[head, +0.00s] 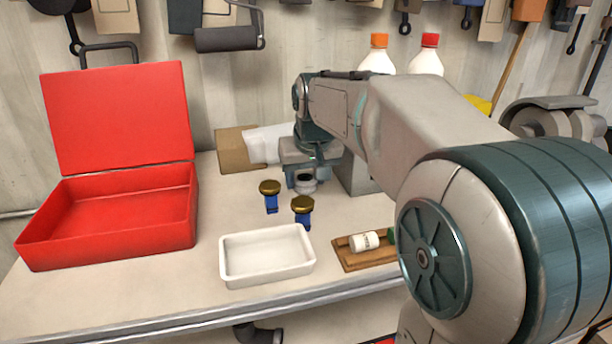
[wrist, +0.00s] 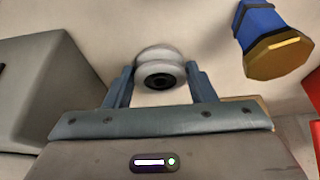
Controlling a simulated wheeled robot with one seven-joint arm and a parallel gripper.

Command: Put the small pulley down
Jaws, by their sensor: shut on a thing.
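The small pulley (wrist: 158,62) is a light grey grooved wheel with a dark hub. In the wrist view it sits between the two blue-grey fingers of my gripper (wrist: 160,82), which is shut on it. In the head view the pulley (head: 305,187) shows at the lower end of my gripper (head: 303,177), low over the back middle of the bench. I cannot tell whether the pulley touches the bench top.
Two blue pieces with gold tops, one left (head: 270,188) and one right (head: 302,204), stand just in front. A white tray (head: 231,272), wooden tray (head: 349,263) with a white bottle (head: 364,241), open red box (head: 107,231) and grey block (head: 355,177) are around. Bench between red box and blue pieces is clear.

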